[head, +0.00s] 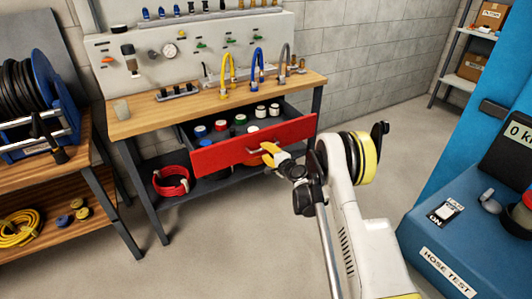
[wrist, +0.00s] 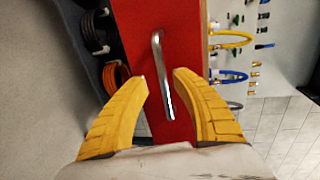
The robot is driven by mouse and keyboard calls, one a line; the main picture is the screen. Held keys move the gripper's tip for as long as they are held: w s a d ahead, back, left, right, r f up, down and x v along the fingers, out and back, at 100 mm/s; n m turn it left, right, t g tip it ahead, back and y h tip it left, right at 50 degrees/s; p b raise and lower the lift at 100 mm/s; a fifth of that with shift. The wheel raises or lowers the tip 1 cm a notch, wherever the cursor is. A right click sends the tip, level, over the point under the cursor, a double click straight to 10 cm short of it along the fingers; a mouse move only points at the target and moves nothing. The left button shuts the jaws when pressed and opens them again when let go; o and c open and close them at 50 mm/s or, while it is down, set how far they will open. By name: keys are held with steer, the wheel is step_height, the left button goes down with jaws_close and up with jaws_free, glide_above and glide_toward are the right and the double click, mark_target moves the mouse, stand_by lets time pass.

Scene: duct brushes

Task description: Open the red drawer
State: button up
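The red drawer (head: 222,154) under the wooden workbench is pulled out, and its dark inside with several coloured spools or cans shows in the head view. Its red front (wrist: 188,45) fills the middle of the wrist view. The silver bar handle (wrist: 158,62) stands out from the front and runs between my fingers. My gripper (head: 268,154) has yellow fingers and is at the drawer front, by the handle. In the wrist view the fingers (wrist: 161,78) are apart on either side of the bar, with gaps showing, so it is open.
The workbench top (head: 150,117) holds yellow, blue and grey curved hoses. A red hose coil (head: 171,181) lies on the lower shelf. A hose-reel bench (head: 65,178) stands left and a blue test cabinet (head: 450,225) right. The floor before the drawer is clear.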

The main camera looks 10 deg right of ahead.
steer(key=v, duration=1.2)
